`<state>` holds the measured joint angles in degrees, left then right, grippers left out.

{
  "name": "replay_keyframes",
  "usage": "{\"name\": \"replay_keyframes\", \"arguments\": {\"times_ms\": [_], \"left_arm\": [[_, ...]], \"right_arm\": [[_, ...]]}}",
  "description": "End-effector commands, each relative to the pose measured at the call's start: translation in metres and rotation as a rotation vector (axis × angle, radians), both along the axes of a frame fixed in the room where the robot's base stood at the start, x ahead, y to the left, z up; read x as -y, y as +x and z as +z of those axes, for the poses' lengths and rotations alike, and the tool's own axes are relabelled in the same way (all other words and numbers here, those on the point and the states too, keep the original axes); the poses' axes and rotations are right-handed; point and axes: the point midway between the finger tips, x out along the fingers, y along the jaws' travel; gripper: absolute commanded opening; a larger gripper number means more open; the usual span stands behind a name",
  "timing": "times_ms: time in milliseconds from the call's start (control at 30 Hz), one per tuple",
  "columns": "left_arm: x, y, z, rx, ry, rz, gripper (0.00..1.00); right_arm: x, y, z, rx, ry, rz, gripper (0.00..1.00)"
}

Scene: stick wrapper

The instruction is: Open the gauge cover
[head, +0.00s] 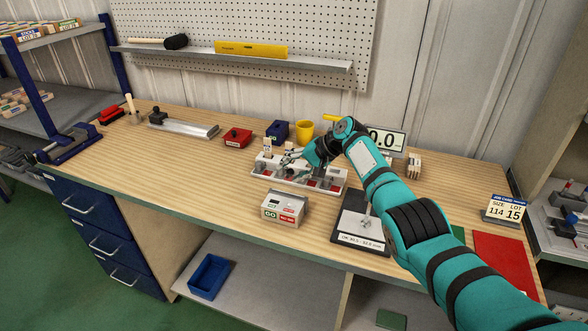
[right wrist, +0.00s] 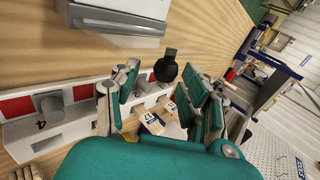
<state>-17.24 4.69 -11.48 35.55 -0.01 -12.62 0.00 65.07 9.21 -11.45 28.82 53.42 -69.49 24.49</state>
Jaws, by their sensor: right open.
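I cannot tell for certain which part is the gauge cover. A long white gauge block (head: 325,181) with grey cylinders and red patches stands mid-bench; it also shows in the right wrist view (right wrist: 72,117), with a "4" on one station. My right gripper (head: 287,158) is over the left part of this block, and my arm hides some of it. In the right wrist view my right gripper (right wrist: 160,75) is open. A black knob (right wrist: 167,66) and small wooden pieces with number tags (right wrist: 152,121) show between its fingers, with no grip visible. My left gripper is not in view.
A GO/NO GO box (head: 285,208) stands in front of the block. A dark plate with a post (head: 350,225) is to its right. A red box (head: 236,138), blue box (head: 278,131) and yellow cup (head: 304,130) stand behind.

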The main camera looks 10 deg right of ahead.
Motion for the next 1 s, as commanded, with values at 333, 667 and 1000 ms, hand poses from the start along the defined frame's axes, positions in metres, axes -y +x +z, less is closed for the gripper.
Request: {"name": "replay_keyframes", "arguments": {"times_ms": [333, 667, 1000], "left_arm": [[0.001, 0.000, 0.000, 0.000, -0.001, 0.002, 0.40], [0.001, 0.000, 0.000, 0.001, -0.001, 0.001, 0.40], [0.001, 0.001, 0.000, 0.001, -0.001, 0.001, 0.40]], "right_arm": [[0.011, -0.008, 0.011, -0.001, 0.000, 0.001, 0.45], [0.051, -0.036, 0.060, 0.001, -0.002, -0.001, 0.45], [0.069, -0.050, 0.084, -0.001, -0.002, -0.001, 0.45]]}}
